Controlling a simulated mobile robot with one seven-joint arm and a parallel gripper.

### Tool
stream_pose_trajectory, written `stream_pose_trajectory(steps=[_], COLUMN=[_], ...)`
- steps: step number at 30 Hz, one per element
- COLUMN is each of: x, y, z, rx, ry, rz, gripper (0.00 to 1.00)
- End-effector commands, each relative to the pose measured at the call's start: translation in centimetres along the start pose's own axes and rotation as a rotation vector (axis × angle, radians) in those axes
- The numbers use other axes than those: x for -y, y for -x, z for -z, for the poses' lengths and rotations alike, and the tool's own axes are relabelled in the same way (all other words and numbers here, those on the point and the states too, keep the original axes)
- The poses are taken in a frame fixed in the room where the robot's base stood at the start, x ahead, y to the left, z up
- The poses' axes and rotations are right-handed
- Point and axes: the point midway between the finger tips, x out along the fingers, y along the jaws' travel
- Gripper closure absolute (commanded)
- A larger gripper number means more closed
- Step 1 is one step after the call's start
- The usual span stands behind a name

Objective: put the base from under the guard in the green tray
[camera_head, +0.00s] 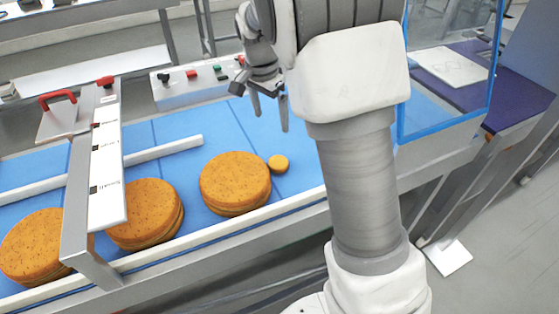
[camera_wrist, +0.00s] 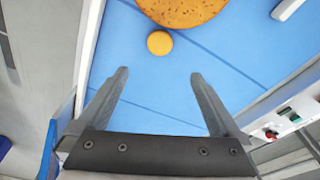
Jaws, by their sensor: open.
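My gripper (camera_head: 270,118) is open and empty above the blue belt, behind the small round in the head view; its two fingers (camera_wrist: 160,75) point at the belt in the wrist view. A small plain orange-brown round (camera_head: 278,164) lies on the belt beside a large speckled filled round (camera_head: 235,182). The small round (camera_wrist: 159,42) shows ahead of the fingertips in the wrist view, apart from them. Two more large rounds (camera_head: 147,213) (camera_head: 36,246) lie at the left, partly behind a white and grey bridge (camera_head: 107,170) over the belt. I see no green tray.
A blue-framed clear guard (camera_head: 450,65) stands at the right end of the belt (camera_head: 180,125). A control box (camera_head: 197,82) with red and green buttons stands behind the belt. A white rail (camera_head: 165,151) lies across the belt. A purple surface (camera_head: 500,98) is at the far right.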

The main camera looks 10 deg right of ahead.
Motion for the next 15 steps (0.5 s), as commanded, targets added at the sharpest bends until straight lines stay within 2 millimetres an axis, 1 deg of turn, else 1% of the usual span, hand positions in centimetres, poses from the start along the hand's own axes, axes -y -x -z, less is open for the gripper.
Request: stream_pose_trajectory(steps=[2, 5, 12, 15], x=[0.0, 0.0, -0.1, 0.0], y=[-0.6, -2.4, -7.7, -9.6], z=[0.0, 0.0, 0.0, 0.0], rx=[-0.004, -0.003, -0.001, -0.001], ry=[0.004, 0.004, 0.002, 0.003], rz=[-0.004, -0.007, -0.007, -0.005], gripper=[0.00, 0.00, 0.00, 0.00])
